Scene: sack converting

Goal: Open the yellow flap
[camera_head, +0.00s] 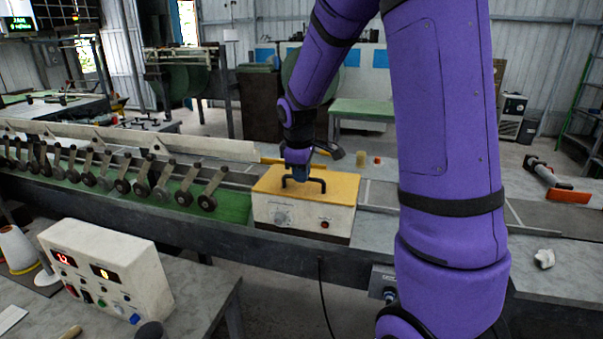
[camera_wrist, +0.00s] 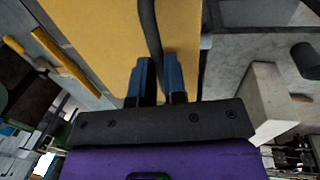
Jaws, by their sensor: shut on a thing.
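The yellow flap (camera_head: 335,187) is the flat top of a cream box (camera_head: 290,218) with a dial and a red button on its front. The flap lies level on the box. A dark bar handle (camera_head: 317,181) stands on it. My gripper (camera_head: 297,176) comes down from above onto the handle. In the wrist view, the blue fingers of my gripper (camera_wrist: 160,80) close on the dark handle (camera_wrist: 150,35), with the yellow flap (camera_wrist: 95,25) filling the view behind. The fingers partly hide the handle.
The box sits across a long conveyor bench with a row of dark rollers (camera_head: 120,185) to its left. A crumpled white piece (camera_head: 544,259) and an orange-ended tool (camera_head: 568,196) lie on the right.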

